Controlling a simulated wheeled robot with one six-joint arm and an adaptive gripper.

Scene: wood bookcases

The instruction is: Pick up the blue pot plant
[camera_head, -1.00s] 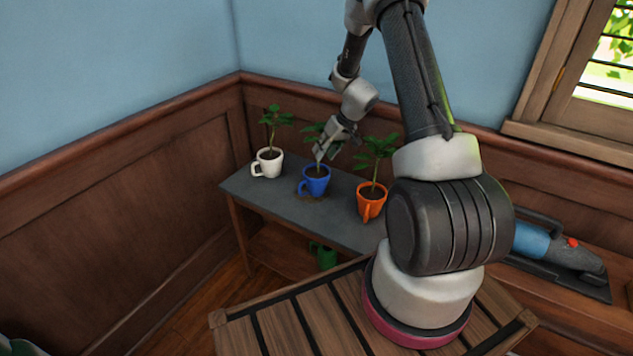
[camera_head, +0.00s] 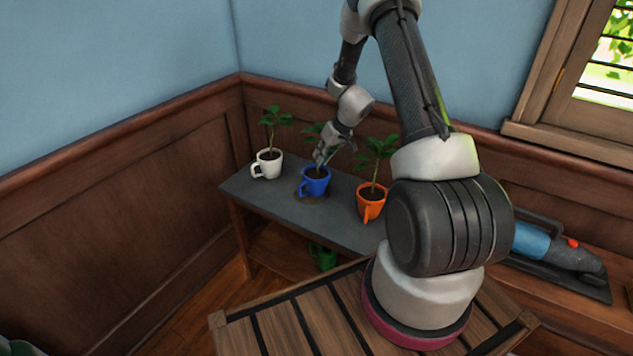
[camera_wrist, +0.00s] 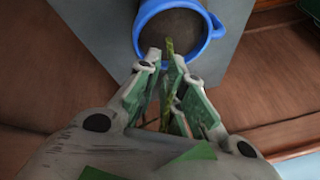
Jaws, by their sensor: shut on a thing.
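The blue pot plant (camera_head: 314,183) is a blue mug with dark soil and a green plant, in the middle of the row on the grey shelf top. My gripper (camera_head: 320,160) reaches down to it from above, just over the soil. In the wrist view, my gripper (camera_wrist: 167,67) is shut on the plant's green stem, with the blue pot (camera_wrist: 183,28) below the fingertips. The pot looks upright. Whether it touches the shelf is hard to tell. Some leaves are hidden behind my gripper.
A white pot plant (camera_head: 268,164) stands to the left and an orange pot plant (camera_head: 371,203) to the right, close by. A green object (camera_head: 323,257) sits on the lower shelf. The grey shelf top (camera_head: 262,202) is clear in front.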

